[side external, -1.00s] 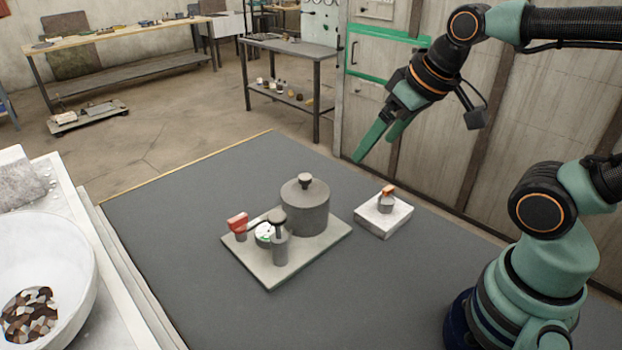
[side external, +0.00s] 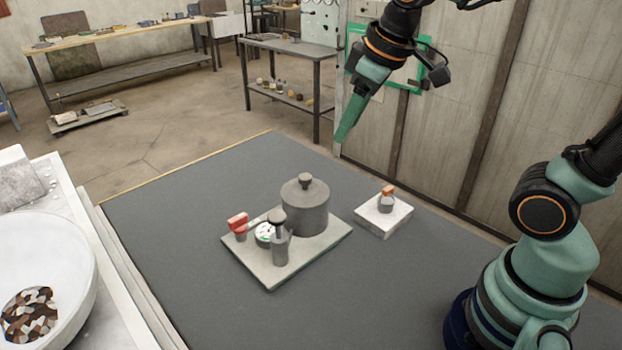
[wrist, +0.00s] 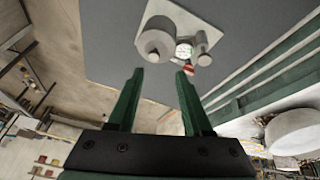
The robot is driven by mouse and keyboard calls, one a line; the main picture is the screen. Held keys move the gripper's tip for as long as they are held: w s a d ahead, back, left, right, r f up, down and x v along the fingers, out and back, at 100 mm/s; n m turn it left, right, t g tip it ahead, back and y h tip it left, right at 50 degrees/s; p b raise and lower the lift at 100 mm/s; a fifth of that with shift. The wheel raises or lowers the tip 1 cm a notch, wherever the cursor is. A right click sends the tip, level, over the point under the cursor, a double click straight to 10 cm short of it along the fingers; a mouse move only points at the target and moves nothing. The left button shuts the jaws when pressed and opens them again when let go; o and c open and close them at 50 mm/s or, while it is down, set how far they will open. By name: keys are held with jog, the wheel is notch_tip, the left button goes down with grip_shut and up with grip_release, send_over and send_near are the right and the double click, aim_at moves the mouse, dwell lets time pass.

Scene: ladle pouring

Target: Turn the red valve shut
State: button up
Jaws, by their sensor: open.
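The red valve (side external: 238,222) is a small red handle on a grey stem at the left corner of a pale square plate (side external: 268,278). In the wrist view a red spot (wrist: 204,60) beside the gauge is the valve, partly hidden. A grey lidded pot (side external: 305,210), a white round gauge (side external: 264,234) and a grey post with a dark knob (side external: 280,248) also stand on the plate. My gripper (side external: 343,138) is up in the air, behind and well above the plate. Its green fingers are apart and empty in the wrist view (wrist: 160,72).
A white block (side external: 384,222) with a small orange-capped jar (side external: 386,198) stands right of the plate. A white bowl (side external: 62,252) with brown pieces is on a pale counter at the left.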

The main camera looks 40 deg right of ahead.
jog(key=w+a+f+n+g, duration=0.1)
jog(key=w+a+n+g, duration=0.1)
jog(key=w+a+n, duration=0.65)
jog(key=n+g, duration=0.2)
jog(key=n, duration=0.4)
send_near(237, 217)
jog(key=shift+m, duration=0.35)
notch_tip(237, 217, down, 9)
jog(key=shift+w+a, duration=0.1)
jog(key=shift+w, duration=0.05)
grip_shut()
